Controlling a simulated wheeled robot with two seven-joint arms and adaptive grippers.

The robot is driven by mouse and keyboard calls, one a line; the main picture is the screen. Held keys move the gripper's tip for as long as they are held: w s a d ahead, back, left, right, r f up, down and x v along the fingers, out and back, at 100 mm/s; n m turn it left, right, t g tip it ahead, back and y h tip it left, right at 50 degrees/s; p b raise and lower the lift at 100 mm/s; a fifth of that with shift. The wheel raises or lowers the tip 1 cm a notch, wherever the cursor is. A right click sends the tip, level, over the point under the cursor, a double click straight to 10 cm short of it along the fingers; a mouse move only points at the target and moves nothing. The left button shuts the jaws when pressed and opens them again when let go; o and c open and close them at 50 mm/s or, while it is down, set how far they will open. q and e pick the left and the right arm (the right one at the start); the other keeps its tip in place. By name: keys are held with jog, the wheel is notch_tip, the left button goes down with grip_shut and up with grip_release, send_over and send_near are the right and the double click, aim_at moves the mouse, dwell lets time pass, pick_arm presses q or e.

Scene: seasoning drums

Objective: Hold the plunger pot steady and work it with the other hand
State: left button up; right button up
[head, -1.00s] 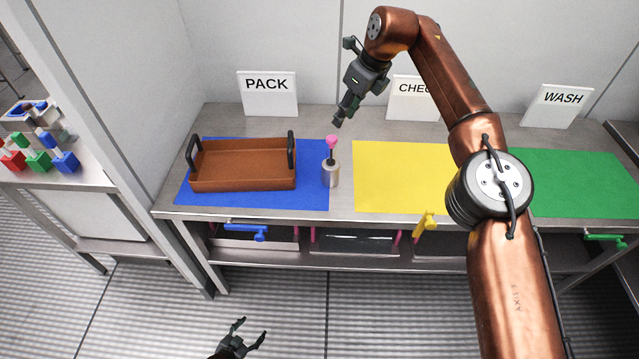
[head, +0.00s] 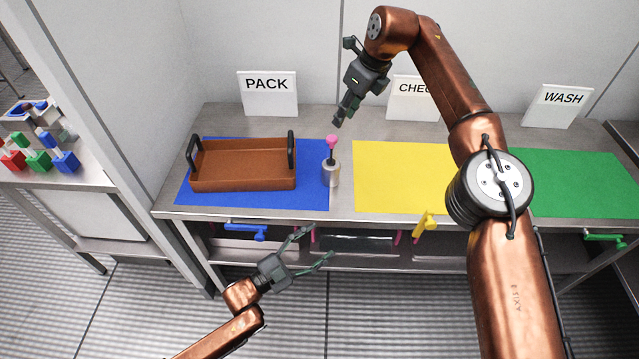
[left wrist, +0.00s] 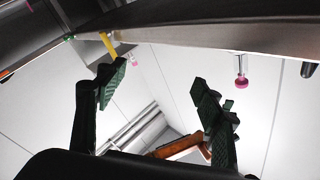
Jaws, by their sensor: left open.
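The plunger pot (head: 331,175) is a small grey metal cylinder standing upright at the right edge of the blue mat, with a dark rod and a pink knob (head: 331,141) on top. My left gripper (head: 318,245) is open and empty in front of the table's front edge, lower than the pot and apart from it. Its spread fingers show in the left wrist view (left wrist: 160,97) with nothing between them. My right gripper (head: 341,115) hangs above and slightly behind the knob, apart from it; its finger gap is not clear.
A brown tray (head: 245,184) with black handles stands on the blue mat (head: 315,202), left of the pot. Yellow (head: 390,200) and green (head: 580,190) mats lie to the right. The table's front edge (head: 360,218) and blue (head: 245,231) and yellow (head: 424,226) handles are near my left gripper.

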pick_arm(q)
jog(key=w+d+r+m+t+y, duration=0.1)
jog(key=w+d+r+m+t, duration=0.1)
jog(key=w+r+m, duration=0.55)
jog(key=w+d+r+m+t, duration=0.15)
jog(key=w+r+m, duration=0.25)
jog(key=r+m, duration=0.5)
jog(key=m+t+y, duration=0.1)
jog(key=m+y, duration=0.5)
jog(key=y, duration=0.1)
send_near(327, 172)
jog(key=x, duration=0.5)
jog(key=shift+w+d+f+m, duration=0.1)
jog(key=shift+w+m, duration=0.05)
jog(key=shift+m, duration=0.1)
jog(key=shift+x, duration=3.7)
